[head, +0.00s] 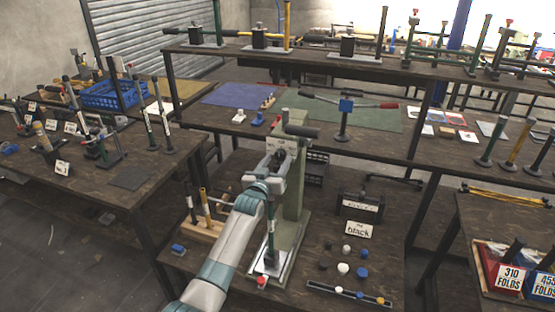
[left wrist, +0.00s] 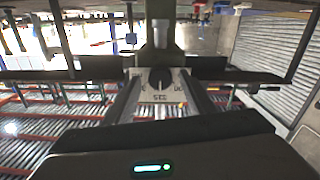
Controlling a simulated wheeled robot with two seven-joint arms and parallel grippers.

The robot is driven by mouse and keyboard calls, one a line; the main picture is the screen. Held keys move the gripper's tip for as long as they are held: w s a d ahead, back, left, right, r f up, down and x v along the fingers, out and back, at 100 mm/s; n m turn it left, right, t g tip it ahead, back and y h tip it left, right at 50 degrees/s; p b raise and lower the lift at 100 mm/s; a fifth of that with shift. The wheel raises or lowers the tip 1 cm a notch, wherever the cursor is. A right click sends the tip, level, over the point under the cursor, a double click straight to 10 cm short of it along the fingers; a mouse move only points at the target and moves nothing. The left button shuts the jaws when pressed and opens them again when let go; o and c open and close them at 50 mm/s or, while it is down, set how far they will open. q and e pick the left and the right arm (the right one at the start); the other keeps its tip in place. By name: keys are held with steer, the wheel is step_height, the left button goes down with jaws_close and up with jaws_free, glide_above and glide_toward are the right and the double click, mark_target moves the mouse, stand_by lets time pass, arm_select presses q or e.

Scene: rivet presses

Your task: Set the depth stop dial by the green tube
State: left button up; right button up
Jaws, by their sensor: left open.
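The dark round depth stop dial (left wrist: 160,79) shows in the left wrist view, on a pale plate with printed numbers (left wrist: 160,98). It sits on the head of a green-grey press (head: 292,180) in the middle of the head view. My left gripper (head: 276,162) is at the front of this press head, hiding the dial in the head view. In the left wrist view its fingers (left wrist: 162,84) are open, one on each side of the dial; I cannot tell whether they touch it. A tube with a green band (head: 271,222) stands upright on the press base. My right gripper is out of view.
A "black" sign (head: 359,231), a dark box (head: 361,207) and several small knobs (head: 343,268) lie right of the press. A wooden rack (head: 203,228) with upright tubes is on its left. A raised shelf (head: 350,142) runs behind.

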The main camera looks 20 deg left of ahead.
arm_select(q)
steer(key=shift+w, duration=0.45)
steer(key=c, duration=1.1)
steer(key=shift+m, duration=0.3)
steer(key=m+b, duration=0.1)
steer(key=m, duration=0.4)
steer(key=shift+f, duration=0.1)
steer(key=m, duration=0.6)
steer(key=shift+b, duration=0.4)
